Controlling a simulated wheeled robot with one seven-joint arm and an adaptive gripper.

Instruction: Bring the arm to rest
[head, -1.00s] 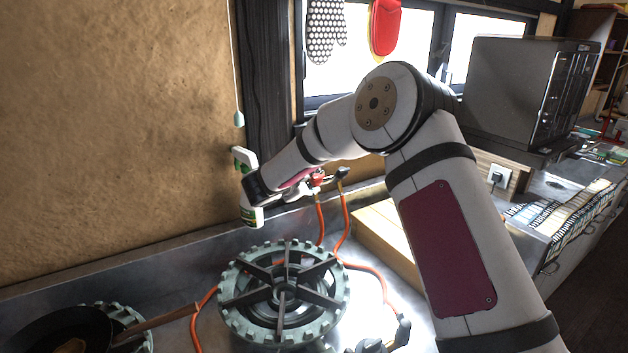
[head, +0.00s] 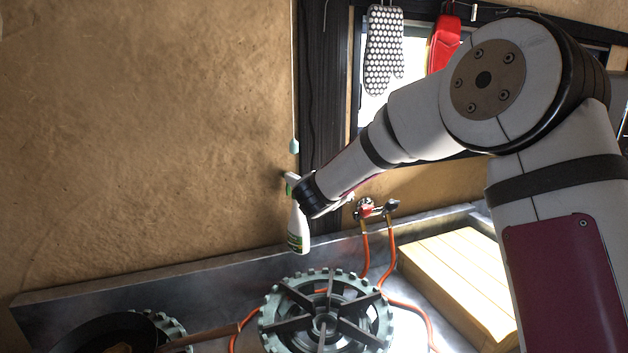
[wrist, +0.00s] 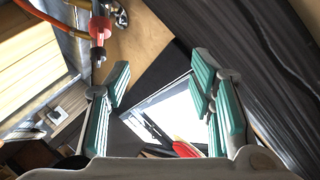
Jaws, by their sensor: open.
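My arm reaches in from the right of the head view, bent at the elbow and folded toward the wall. My gripper (wrist: 165,100) shows in the wrist view with its two green-padded fingers apart and nothing between them. In the head view, the gripper's fingers are mostly hidden behind the wrist. A white and green spray bottle (head: 298,232) stands upright behind the wrist; the wrist covers part of it, and I cannot tell whether they touch.
A gas burner (head: 325,325) sits below the wrist, with a pan (head: 105,330) to its left. Orange hoses run from a red valve (head: 366,208). A wooden board (head: 462,275) lies to the right. A polka-dot mitt (head: 384,50) and a red mitt (head: 443,42) hang at the window.

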